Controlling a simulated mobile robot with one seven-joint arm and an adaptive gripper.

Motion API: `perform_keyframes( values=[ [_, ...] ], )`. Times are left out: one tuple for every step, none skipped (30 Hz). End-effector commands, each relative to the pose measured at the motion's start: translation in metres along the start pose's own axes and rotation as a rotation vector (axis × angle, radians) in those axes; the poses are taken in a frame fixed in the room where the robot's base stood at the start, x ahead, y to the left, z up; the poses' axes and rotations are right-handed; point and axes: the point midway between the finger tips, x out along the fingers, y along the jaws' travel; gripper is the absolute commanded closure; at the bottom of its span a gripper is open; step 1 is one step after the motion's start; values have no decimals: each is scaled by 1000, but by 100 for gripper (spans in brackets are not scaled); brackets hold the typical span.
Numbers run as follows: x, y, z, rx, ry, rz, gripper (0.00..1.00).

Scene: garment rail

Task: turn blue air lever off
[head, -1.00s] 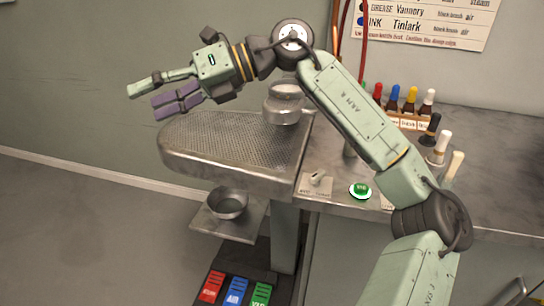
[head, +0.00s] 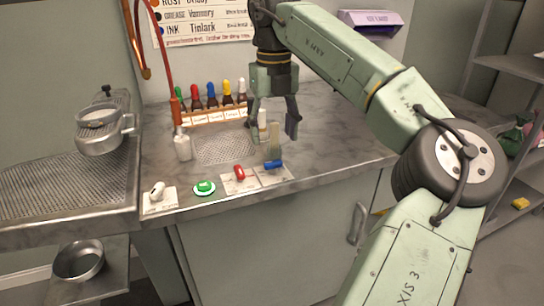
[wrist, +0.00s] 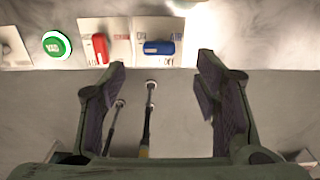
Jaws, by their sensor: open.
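The blue air lever (head: 274,165) sits on a pale plate near the counter's front edge, rightmost of the controls. In the wrist view the blue lever (wrist: 159,47) lies crosswise, with lettering to its right and "OFF" below it. My gripper (head: 270,127) points down over the counter, behind and above the lever. Its fingers are apart with nothing held between them. In the wrist view my gripper (wrist: 161,72) has its fingertips spread wide, with the lever ahead between their lines and not touched.
A red lever (head: 239,173), a green button (head: 204,187) and a white switch (head: 157,191) line the front edge to the left.

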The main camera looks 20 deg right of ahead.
Motion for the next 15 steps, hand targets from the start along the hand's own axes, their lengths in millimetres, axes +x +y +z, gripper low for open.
perform_keyframes(
  values=[
    [12, 0, -1, -1, 3, 2, 43],
    [17, 0, -1, -2, 2, 2, 43],
    [25, 0, -1, -2, 2, 3, 43],
    [30, 0, -1, -3, 3, 3, 43],
    [35, 1, -1, -3, 3, 3, 43],
    [42, 1, -1, -2, 1, 3, 43],
    [46, 1, -1, -3, 1, 3, 43],
    [50, 1, 0, -2, 1, 3, 43],
    [54, 1, 0, -2, 1, 3, 43],
    [58, 1, 0, -3, 1, 3, 43],
    [60, 1, 0, -3, 0, 3, 43],
    [63, 1, 0, -3, 0, 4, 43],
    [65, 1, 0, -2, 0, 4, 43],
    [66, 1, 0, -2, 0, 3, 43],
    [68, 1, 0, -2, 0, 3, 43]
  ],
)
